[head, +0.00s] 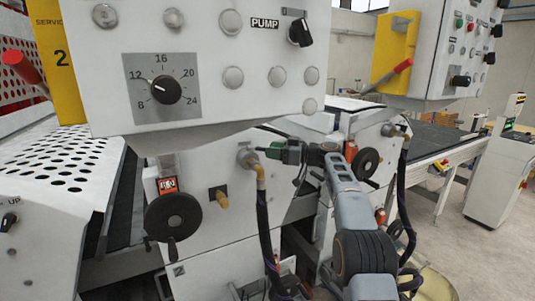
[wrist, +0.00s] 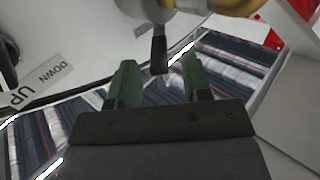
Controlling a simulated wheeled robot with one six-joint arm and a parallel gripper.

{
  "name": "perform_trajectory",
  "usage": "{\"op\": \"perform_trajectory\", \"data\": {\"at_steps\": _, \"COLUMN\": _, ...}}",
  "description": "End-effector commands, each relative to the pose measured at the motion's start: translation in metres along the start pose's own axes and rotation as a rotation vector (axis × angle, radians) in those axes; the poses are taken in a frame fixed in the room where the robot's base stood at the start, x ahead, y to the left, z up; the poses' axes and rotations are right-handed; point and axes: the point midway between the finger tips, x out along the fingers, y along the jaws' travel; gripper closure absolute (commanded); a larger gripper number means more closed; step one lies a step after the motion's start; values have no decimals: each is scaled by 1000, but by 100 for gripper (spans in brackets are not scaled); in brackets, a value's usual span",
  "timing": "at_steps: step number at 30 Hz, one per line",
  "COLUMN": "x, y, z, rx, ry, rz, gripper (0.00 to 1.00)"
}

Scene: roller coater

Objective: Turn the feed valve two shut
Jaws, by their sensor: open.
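A valve with a grey round body and a brass elbow (head: 260,172) is on the white machine front in the head view, with a black hose below it. No number shows on it. In the wrist view, a short dark lever (wrist: 158,52) hangs from a grey body at the top edge, beside a brass part (wrist: 235,5). My gripper (head: 268,152) reaches in from the right, close to this valve. Its green fingers (wrist: 159,72) are apart, one on each side of the lever's lower end. I cannot tell whether either touches it.
A black handwheel (head: 173,216) and a small brass fitting (head: 221,197) are left of the valve. The control panel (head: 200,55) overhangs above. A second hose fitting (head: 393,130) and a dark knob (head: 365,162) are to the right. Open floor lies at far right.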

Motion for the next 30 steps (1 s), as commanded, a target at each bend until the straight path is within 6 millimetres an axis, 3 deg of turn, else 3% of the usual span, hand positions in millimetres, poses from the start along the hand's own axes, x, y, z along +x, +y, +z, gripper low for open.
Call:
{"op": "perform_trajectory", "data": {"at_steps": 6, "x": -48, "y": 1, "z": 5, "rx": 0, "ry": 1, "rz": 4, "gripper": 55}}
{"op": "perform_trajectory", "data": {"at_steps": 15, "x": -97, "y": 1, "z": 2, "rx": 1, "ry": 0, "rz": 3, "gripper": 55}}
{"op": "perform_trajectory", "data": {"at_steps": 21, "x": -111, "y": 0, "z": 1, "rx": 0, "ry": 0, "rz": 1, "gripper": 55}}
{"op": "perform_trajectory", "data": {"at_steps": 30, "x": -113, "y": 0, "z": 0, "rx": 1, "ry": 0, "rz": 0, "gripper": 55}}
